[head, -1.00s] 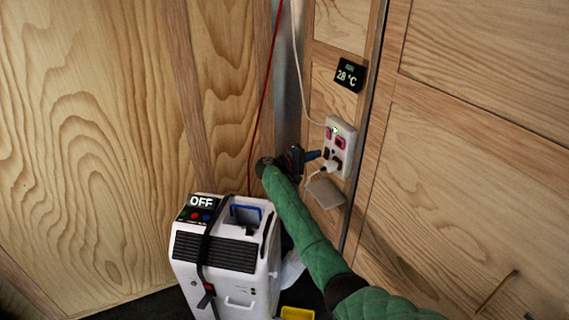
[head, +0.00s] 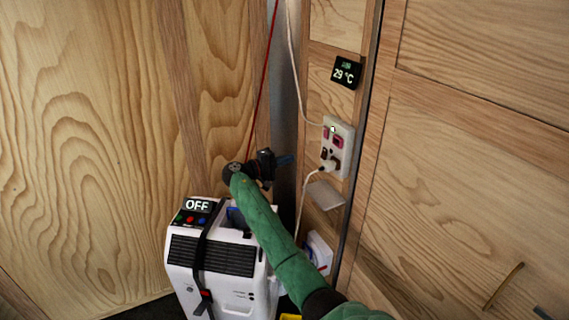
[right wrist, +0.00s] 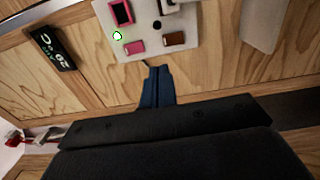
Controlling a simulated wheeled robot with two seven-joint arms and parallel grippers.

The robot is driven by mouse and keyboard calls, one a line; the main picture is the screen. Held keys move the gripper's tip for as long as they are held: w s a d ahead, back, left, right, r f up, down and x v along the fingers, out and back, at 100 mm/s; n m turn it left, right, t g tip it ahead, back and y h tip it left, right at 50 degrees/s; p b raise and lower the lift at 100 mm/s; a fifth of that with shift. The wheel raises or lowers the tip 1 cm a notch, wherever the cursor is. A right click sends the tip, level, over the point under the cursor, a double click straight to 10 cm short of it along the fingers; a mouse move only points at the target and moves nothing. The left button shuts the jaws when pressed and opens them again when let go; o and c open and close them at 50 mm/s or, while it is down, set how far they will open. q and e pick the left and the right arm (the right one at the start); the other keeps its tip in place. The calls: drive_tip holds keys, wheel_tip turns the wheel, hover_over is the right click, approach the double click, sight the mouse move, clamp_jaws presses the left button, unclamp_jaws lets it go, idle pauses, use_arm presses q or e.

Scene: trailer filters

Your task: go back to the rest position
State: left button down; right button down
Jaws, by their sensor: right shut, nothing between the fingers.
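My right arm, in a green quilted sleeve, reaches up from the bottom of the head view. My right gripper (head: 285,160) is shut and empty, with its blue fingers pointing right toward the wall socket panel (head: 338,147) and apart from it. In the right wrist view the shut blue fingers (right wrist: 157,86) show below the socket panel (right wrist: 150,28). My left gripper is in neither view.
A white machine (head: 222,280) with an OFF display (head: 198,205) stands below my right arm. A black temperature display (head: 346,72) reads 29 °C on the wooden wall. A white cable (head: 298,70) and a red cord (head: 264,75) hang near the corner.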

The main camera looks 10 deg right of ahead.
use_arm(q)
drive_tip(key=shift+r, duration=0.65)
use_arm(e)
drive_tip(key=shift+s+a+r, duration=0.1)
drive_tip(key=shift+a, duration=0.3)
